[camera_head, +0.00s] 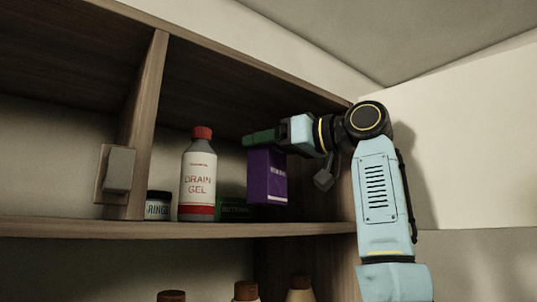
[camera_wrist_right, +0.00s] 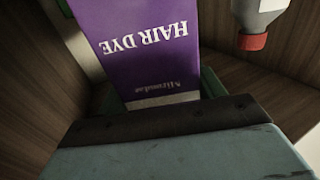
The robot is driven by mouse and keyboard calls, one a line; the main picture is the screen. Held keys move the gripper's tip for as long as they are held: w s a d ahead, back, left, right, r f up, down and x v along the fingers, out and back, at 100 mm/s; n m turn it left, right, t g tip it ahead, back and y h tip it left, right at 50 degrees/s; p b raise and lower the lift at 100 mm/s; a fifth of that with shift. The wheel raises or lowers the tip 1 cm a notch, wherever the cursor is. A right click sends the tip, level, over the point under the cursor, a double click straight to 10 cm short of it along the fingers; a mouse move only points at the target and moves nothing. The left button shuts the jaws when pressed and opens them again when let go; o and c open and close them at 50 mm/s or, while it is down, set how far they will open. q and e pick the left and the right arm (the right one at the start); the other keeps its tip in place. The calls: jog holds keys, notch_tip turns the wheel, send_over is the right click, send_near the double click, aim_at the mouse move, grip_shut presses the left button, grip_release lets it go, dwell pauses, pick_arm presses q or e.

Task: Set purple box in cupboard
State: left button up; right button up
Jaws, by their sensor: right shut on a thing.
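The purple box (camera_head: 267,178), printed "HAIR DYE" in the right wrist view (camera_wrist_right: 140,45), hangs upright in the right compartment of the wooden cupboard (camera_head: 290,229). My right gripper (camera_head: 262,138) is shut on the upper part of the purple box, reaching in from the right. The box's lower edge appears above the shelf's front edge; I cannot tell exactly how far it is from the shelf surface. The green fingers show partly beside the box in the right wrist view. My left gripper is not in view.
A drain gel bottle (camera_head: 198,180) with a red cap stands left of the purple box. A dark jar (camera_head: 158,206) stands by the divider (camera_head: 142,130). A low green box (camera_head: 233,210) lies partly behind the purple box. Several bottle tops (camera_head: 246,291) show below the shelf.

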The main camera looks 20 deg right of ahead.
aim_at(278, 160)
jog(key=shift+f, duration=1.5)
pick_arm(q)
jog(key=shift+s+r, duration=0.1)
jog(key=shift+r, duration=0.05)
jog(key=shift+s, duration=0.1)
pick_arm(e)
jog(key=shift+f, duration=0.2)
jog(key=o, duration=1.1)
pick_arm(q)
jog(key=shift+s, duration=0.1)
pick_arm(e)
jog(key=shift+r, duration=0.1)
